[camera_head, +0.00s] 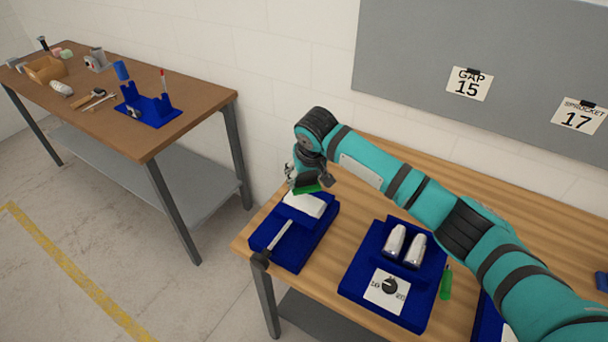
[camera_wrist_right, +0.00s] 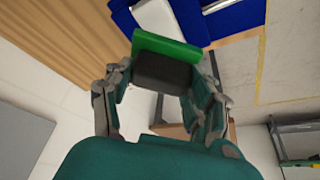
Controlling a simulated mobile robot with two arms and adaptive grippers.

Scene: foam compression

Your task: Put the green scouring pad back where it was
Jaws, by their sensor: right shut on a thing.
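The green scouring pad shows in the wrist view as a green slab (camera_wrist_right: 166,46) with a dark block under it, between the fingers of my right gripper (camera_wrist_right: 162,85). In the head view the pad (camera_head: 309,188) is a small green and dark piece at my right gripper (camera_head: 308,181). The gripper is shut on it, above the far end of a blue fixture (camera_head: 265,238) at the near table's left end. A white block (camera_head: 308,205) lies in that fixture just below the pad; I cannot tell whether they touch. My left gripper is not in view.
A second blue fixture (camera_head: 362,272) holds two metal cylinders (camera_head: 395,243) and a dial card (camera_head: 378,296). A green-handled tool (camera_head: 446,284) lies beside it. Another table (camera_head: 190,116) with a blue stand (camera_head: 160,118) and several small items stands at the left.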

